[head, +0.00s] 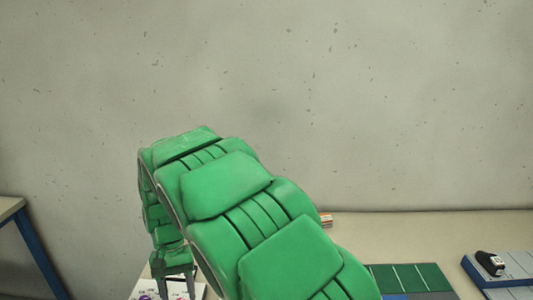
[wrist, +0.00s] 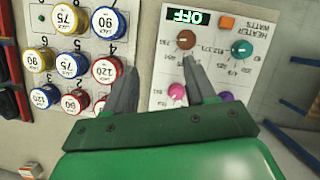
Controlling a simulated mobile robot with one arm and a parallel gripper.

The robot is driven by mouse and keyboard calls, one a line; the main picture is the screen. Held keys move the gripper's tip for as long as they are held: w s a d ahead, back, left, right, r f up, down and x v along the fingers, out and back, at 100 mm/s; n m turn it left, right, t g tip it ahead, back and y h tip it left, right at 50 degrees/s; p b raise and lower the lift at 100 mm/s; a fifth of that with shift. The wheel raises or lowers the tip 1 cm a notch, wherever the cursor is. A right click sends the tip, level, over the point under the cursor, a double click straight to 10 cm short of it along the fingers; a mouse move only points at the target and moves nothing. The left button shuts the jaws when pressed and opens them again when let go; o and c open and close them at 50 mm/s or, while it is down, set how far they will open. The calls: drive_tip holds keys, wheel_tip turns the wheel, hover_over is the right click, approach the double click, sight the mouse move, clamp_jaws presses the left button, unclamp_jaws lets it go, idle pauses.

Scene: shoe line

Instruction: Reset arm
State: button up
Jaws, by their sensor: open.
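My green arm rises across the middle of the head view and bends down at the left. My gripper (head: 177,288) points down there, above a white printed panel (head: 203,290) that is mostly hidden by the arm. In the wrist view my gripper (wrist: 158,82) shows two dark grey fingers spread apart with nothing between them. Beyond the fingers are a panel of round labelled pieces in yellow, blue and red rims (wrist: 67,18) and a white panel with coloured knobs and a display reading OFF (wrist: 187,16).
A green and blue tiled mat (head: 410,278) lies on the table right of my arm. A black and white object (head: 490,262) sits on a grey tray with a blue edge (head: 515,268). A small red and white box (head: 326,219) stands near the wall. Another table (head: 10,207) is at the left.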

drive_tip(key=s+d+r+m, duration=0.1)
drive_tip(key=d+r, duration=0.2)
drive_tip(key=d, duration=0.5)
drive_tip(key=s+d+r+m+t+y, duration=0.1)
drive_tip(key=s+d+r, duration=0.1)
drive_tip(key=d+r, duration=0.35)
drive_tip(key=s+d+r, duration=0.1)
drive_tip(key=d, duration=0.9)
drive_tip(key=s+d, duration=0.7)
drive_tip(key=s, duration=0.2)
drive_tip(key=s+d+m+t, duration=0.1)
drive_tip(key=s+d, duration=0.6)
drive_tip(key=s, duration=0.2)
drive_tip(key=shift+s+d+r+m, duration=0.15)
drive_tip(key=shift+s+r+m, duration=0.15)
drive_tip(key=shift+r, duration=0.15)
